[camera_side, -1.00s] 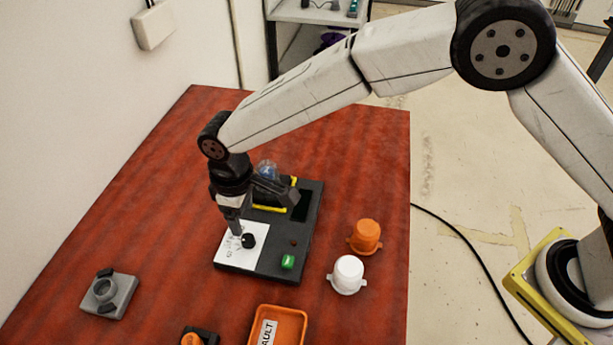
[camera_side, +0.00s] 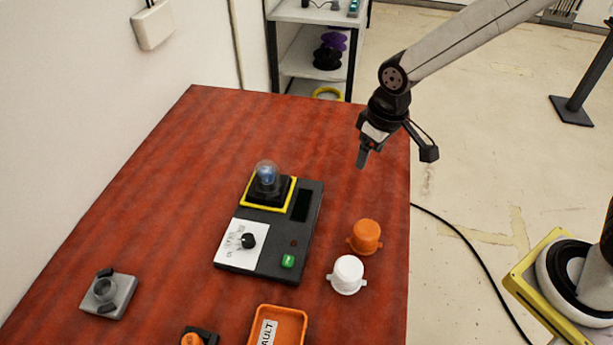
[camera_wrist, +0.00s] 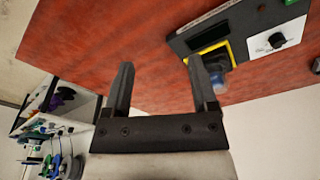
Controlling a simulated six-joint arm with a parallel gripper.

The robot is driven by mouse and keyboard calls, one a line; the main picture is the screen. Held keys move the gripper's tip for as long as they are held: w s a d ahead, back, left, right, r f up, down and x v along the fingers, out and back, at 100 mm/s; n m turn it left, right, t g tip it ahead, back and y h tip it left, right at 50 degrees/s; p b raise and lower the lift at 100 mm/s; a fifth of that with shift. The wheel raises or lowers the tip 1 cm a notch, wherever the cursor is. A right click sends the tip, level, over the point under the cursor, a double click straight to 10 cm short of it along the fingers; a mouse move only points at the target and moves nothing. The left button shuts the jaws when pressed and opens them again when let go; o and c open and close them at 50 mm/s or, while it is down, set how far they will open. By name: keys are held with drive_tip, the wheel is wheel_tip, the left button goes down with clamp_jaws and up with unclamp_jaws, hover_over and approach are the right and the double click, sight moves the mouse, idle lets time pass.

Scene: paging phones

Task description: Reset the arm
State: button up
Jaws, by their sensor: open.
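My gripper (camera_side: 363,158) is raised above the right side of the red table (camera_side: 150,190), pointing down and empty. In the wrist view my gripper (camera_wrist: 162,88) shows two fingers spread apart with nothing between them. The black control box (camera_side: 268,255) stands on the table, left of and below my gripper in the side view. It carries a blue domed lamp (camera_side: 267,177) on a yellow-edged base, a black knob (camera_side: 248,240) on a white plate, and a green button (camera_side: 288,261). The box (camera_wrist: 222,27) also shows at the upper right of the wrist view.
An orange cap (camera_side: 366,236) and a white cap (camera_side: 347,274) stand right of the box. An orange tray (camera_side: 300,313) and a grey fixture (camera_side: 109,295) are nearer the front. A shelf (camera_side: 310,60) stands behind the table. The table's back area is clear.

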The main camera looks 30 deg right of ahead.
drive_tip(key=s+d+m, duration=0.3)
drive_tip(key=s+d, duration=0.6)
drive_tip(key=shift+s+d+t, duration=0.2)
drive_tip(key=shift+s+t, duration=0.2)
